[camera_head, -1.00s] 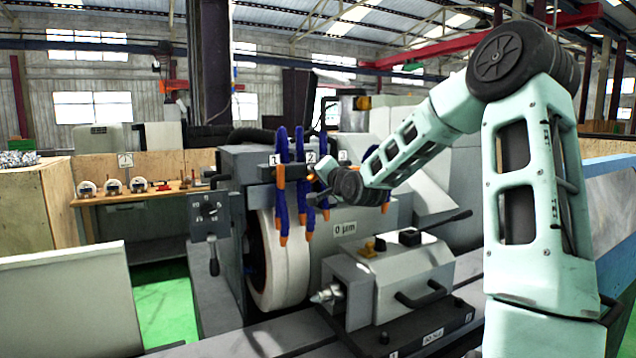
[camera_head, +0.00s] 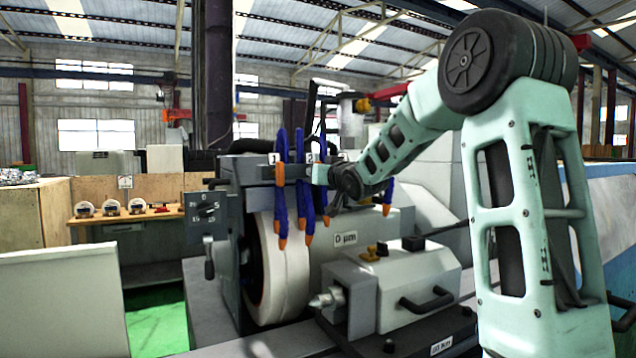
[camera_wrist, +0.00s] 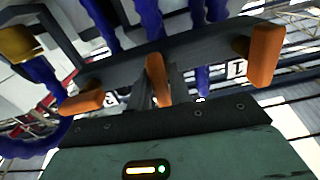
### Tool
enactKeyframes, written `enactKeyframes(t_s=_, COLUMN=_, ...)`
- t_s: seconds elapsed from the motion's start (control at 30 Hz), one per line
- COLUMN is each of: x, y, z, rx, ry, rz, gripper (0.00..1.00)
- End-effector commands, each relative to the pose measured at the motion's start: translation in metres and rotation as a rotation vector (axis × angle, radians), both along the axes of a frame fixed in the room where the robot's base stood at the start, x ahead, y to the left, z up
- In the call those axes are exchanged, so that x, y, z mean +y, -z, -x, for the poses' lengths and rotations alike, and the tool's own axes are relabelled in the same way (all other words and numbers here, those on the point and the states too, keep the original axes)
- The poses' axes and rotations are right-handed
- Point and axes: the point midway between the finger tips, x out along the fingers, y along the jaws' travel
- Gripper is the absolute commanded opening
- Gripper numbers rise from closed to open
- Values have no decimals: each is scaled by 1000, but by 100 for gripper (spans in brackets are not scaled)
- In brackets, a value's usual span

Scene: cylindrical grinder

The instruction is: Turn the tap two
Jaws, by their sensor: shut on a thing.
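Three orange tap handles sit on a grey bar with hoses below labels 1, 2 and 3. In the wrist view the middle handle, tap two (camera_wrist: 157,78), stands between the fingers of my gripper (camera_wrist: 162,88), which is shut on it. The other two orange handles, at left (camera_wrist: 82,103) and right (camera_wrist: 264,55), are clear of the fingers. In the head view tap one (camera_head: 279,174) hangs under label 1. My gripper (camera_head: 322,177) is at the bar by label 2, and my wrist hides part of the taps there.
Blue hoses with orange nozzles (camera_head: 309,240) hang close under the bar, in front of the grinding wheel (camera_head: 283,285). A grey headstock (camera_head: 393,285) with black handles stands below my arm. A dial panel (camera_head: 207,217) with a lever is to the left.

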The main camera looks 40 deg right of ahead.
Motion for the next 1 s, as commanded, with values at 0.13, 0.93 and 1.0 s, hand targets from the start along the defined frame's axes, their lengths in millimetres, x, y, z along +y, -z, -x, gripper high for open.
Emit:
enactKeyframes(t_s=0.13, x=0, y=3, z=0, rx=16, ry=0, rz=46, gripper=0)
enactKeyframes(t_s=0.93, x=0, y=1, z=0, rx=24, ry=0, rz=82, gripper=36)
enactKeyframes(t_s=1.0, x=0, y=1, z=0, rx=24, ry=0, rz=82, gripper=36)
